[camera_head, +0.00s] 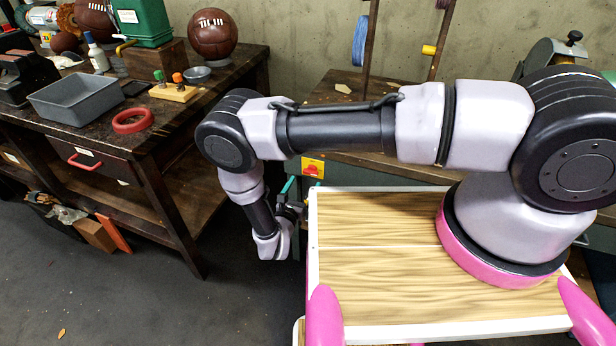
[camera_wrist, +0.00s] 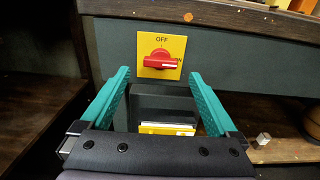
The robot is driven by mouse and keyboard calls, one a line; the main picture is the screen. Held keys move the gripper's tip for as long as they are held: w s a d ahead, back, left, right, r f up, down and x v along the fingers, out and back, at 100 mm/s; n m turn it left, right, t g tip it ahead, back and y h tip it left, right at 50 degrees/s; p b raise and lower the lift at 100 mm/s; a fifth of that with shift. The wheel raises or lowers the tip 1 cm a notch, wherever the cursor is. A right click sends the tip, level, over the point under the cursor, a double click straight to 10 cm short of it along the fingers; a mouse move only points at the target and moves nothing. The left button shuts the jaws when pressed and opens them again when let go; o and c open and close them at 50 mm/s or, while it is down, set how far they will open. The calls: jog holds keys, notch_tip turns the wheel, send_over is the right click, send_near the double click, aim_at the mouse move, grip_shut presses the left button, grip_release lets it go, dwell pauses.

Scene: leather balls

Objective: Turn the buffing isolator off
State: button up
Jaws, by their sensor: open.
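The buffing isolator is a yellow plate with a red rotary knob (camera_wrist: 158,60), on the dark front of a bench in the wrist view. "OFF" is printed above the knob and "ON" to its right. The knob's handle lies horizontal, pointing right at "ON". The isolator (camera_head: 313,167) also shows in the head view, just past my gripper (camera_head: 290,197). In the wrist view my gripper (camera_wrist: 159,93) is open, its two teal fingers apart on either side below the plate. Nothing is between the fingertips, and they do not appear to touch the knob.
Below the isolator is a dark box with a yellow and white label (camera_wrist: 167,128). A wooden bench edge (camera_wrist: 230,22) overhangs above the plate. At left in the head view, a workbench holds a grey tray (camera_head: 86,97), a red ring (camera_head: 132,121) and a leather ball (camera_head: 213,34).

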aim_at(309, 174)
jog(key=shift+x, duration=2.3)
jog(key=shift+c, duration=0.3)
jog(key=c, duration=1.3)
